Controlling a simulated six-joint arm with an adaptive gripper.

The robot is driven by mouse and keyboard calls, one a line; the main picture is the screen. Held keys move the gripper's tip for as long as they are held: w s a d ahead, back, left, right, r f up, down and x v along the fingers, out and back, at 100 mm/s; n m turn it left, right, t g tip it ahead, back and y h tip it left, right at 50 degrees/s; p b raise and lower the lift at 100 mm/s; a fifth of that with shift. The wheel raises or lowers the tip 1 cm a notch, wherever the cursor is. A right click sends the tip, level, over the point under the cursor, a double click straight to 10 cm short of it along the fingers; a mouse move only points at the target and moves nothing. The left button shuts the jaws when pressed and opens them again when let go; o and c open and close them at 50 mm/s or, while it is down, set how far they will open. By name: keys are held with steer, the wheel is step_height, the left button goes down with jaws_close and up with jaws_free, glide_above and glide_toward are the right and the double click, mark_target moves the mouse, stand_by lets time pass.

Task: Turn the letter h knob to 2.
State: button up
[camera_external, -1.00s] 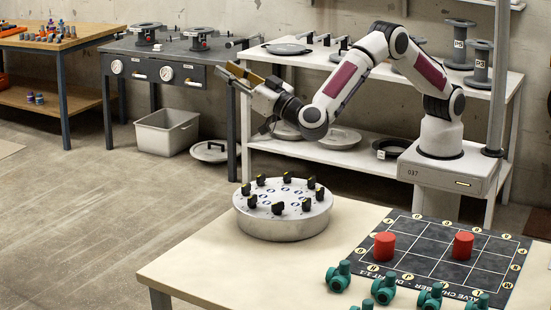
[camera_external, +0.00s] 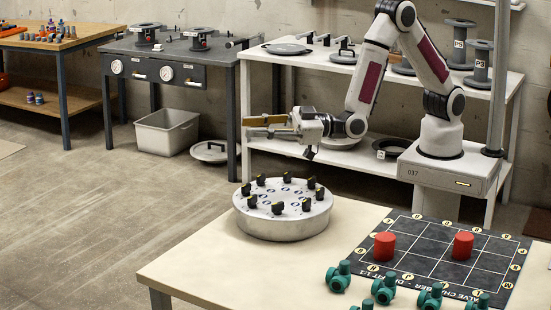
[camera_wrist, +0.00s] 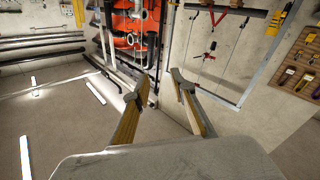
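A round grey drum (camera_external: 283,228) stands on the cream table, with several black knobs (camera_external: 278,208) in a ring on its top. The knobs have small yellowish marks. Their letters and number settings are too small to read, so I cannot tell which is the letter h knob. My gripper (camera_external: 262,127) is in the air above and behind the drum, pointing left and clear of the knobs. In the wrist view my gripper (camera_wrist: 158,85) shows two fingers spread apart with nothing between them. The knobs are not in the wrist view.
A dark grid mat (camera_external: 425,265) with two red cylinders (camera_external: 384,246) lies right of the drum. Several green valves (camera_external: 339,276) stand along the table's front. A white shelf (camera_external: 280,147) is behind my arm. The table left of the valves (camera_external: 220,270) is clear.

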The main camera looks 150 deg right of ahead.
mark_target(280, 202)
steer(key=s+a+f+y, duration=0.1)
steer(key=a+f+y, duration=0.1)
steer(key=a+f, duration=0.2)
steer(key=s+a+f+n+y, duration=0.1)
steer(key=s+a+f+y, duration=0.1)
steer(key=a+f+y, duration=0.1)
steer(key=s+a+f+y, duration=0.1)
steer(key=a+f+y, duration=0.1)
steer(key=a+f, duration=0.2)
steer(key=shift+s+a+f+n+g+y, duration=0.15)
steer(key=shift+a+f+g, duration=0.05)
steer(key=shift+f, duration=0.6)
steer(key=shift+s+a+f+n+g+y, duration=0.15)
steer(key=shift+a+f+g, duration=0.05)
steer(key=shift+f, duration=0.55)
steer(key=shift+a+f, duration=0.1)
steer(key=shift+f, duration=0.2)
steer(key=shift+m, duration=0.4)
steer(key=shift+x, duration=3.85)
steer(key=shift+f, duration=0.1)
jaws_close()
